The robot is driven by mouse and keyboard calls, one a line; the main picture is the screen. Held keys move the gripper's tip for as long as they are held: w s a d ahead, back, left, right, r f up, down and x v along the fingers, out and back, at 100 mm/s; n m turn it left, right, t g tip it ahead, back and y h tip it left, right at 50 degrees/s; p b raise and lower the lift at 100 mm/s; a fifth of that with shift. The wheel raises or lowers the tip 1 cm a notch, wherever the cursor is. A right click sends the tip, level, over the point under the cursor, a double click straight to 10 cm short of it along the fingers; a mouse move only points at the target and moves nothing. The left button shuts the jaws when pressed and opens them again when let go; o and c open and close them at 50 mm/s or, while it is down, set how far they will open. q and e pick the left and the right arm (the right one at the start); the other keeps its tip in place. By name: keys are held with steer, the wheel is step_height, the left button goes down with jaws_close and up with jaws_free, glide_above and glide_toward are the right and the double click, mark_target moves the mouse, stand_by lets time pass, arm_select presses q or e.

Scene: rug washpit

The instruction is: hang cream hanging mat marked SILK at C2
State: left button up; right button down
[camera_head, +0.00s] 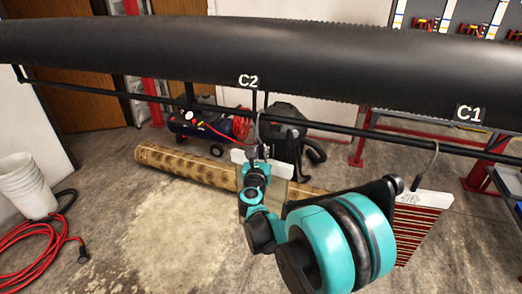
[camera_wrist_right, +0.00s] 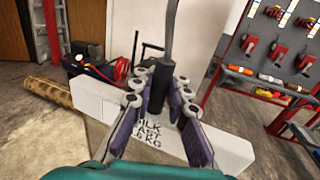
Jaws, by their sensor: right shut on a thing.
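The cream hanging mat marked SILK hangs from a white header bar (camera_head: 281,168); its cloth is mostly hidden behind my right arm. In the wrist view the header bar (camera_wrist_right: 230,150) shows dark printed letters, partly covered by my fingers. My right gripper (camera_head: 257,163) is shut on the black grip (camera_wrist_right: 161,82) below the mat's metal hook (camera_head: 262,128). The hook's top is at the thin black rail (camera_head: 330,127), just under the C2 label (camera_head: 248,82). I cannot tell whether the hook rests on the rail. My left gripper is out of view.
A red striped mat (camera_head: 418,228) hangs under the C1 label (camera_head: 469,114). A thick black roller (camera_head: 150,45) runs above the rail. A rolled patterned rug (camera_head: 185,172), an air compressor (camera_head: 200,128), white buckets (camera_head: 25,185) and a red hose (camera_head: 35,245) lie beyond on the floor.

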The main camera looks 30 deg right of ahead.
steer(key=c, duration=1.4)
jaws_free()
steer(key=v, duration=1.2)
steer(key=a+r+n+t+y, duration=0.4)
steer(key=a+n+y, duration=0.9)
steer(key=n, duration=1)
steer(key=s+a+f+n+g, duration=0.6)
steer(key=s+f+n+g, duration=0.35)
steer(key=n, duration=0.55)
steer(key=s+d+f+n+g+h, duration=0.2)
steer(key=s+d+f+n, duration=0.2)
steer(key=s, duration=0.5)
steer(key=shift+s+d+f+n+h, duration=0.3)
steer(key=shift+s+f+n, duration=0.1)
steer(key=shift+f+n, duration=0.3)
